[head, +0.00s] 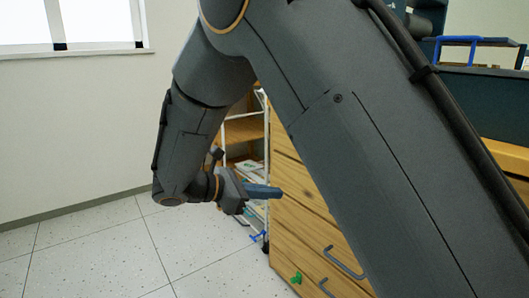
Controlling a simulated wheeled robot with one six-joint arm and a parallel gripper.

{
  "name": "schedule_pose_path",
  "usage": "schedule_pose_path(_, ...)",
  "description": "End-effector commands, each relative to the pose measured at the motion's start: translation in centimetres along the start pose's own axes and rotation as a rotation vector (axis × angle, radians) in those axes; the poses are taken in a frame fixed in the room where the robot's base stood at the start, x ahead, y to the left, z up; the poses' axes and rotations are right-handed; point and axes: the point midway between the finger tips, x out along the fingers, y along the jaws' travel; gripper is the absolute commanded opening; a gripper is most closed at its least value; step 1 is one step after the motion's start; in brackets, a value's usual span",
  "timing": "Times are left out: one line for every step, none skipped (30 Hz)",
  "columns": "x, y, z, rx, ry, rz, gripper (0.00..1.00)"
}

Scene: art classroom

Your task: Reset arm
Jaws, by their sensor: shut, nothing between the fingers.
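My arm fills the middle and right of the head view and bends down to the left. My gripper (264,191) is at its end, shut and empty, pointing right. In the picture it overlaps the left edge of a wooden drawer cabinet (290,222). I cannot tell how far apart they are. My arm hides much of the cabinet front.
A shelf rack (243,130) with a white frame and papers stands behind my gripper. Dark drawer handles (344,263) and a green object (296,278) show low on the cabinet. A dark counter (487,98) is at right. Speckled floor (100,255) at left is clear.

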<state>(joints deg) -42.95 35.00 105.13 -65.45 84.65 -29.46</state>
Motion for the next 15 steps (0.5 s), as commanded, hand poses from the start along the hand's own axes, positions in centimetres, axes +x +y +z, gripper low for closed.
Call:
schedule_pose_path(-0.2,-2.0,0.6,0.048,0.067,-0.039,0.00)
schedule_pose_path(-0.4,-3.2,0.6,0.077,0.109,-0.066,0.00)
schedule_pose_path(-0.7,-4.8,0.6,0.117,0.164,-0.102,0.00)
schedule_pose_path(-0.9,-6.1,0.6,0.148,0.205,-0.130,0.00)
schedule_pose_path(-1.2,-7.3,0.6,0.180,0.245,-0.158,0.00)
schedule_pose_path(-1.7,-8.9,0.4,0.224,0.298,-0.197,0.00)
schedule_pose_path(-2.1,-10.1,0.3,0.257,0.338,-0.225,0.00)
schedule_pose_path(-2.5,-11.2,0.2,0.292,0.377,-0.255,0.00)
schedule_pose_path(-3.2,-12.8,0.1,0.338,0.428,-0.295,0.00)
schedule_pose_path(-3.7,-13.9,0.0,0.373,0.465,-0.326,0.00)
schedule_pose_path(-4.2,-15.0,-0.2,0.410,0.502,-0.357,0.00)
schedule_pose_path(-5.0,-16.4,-0.3,0.459,0.551,-0.399,0.00)
schedule_pose_path(-5.7,-17.4,-0.5,0.497,0.588,-0.431,0.00)
schedule_pose_path(-6.3,-18.4,-0.6,0.535,0.622,-0.465,0.00)
schedule_pose_path(-7.2,-19.7,-0.8,0.586,0.669,-0.509,0.00)
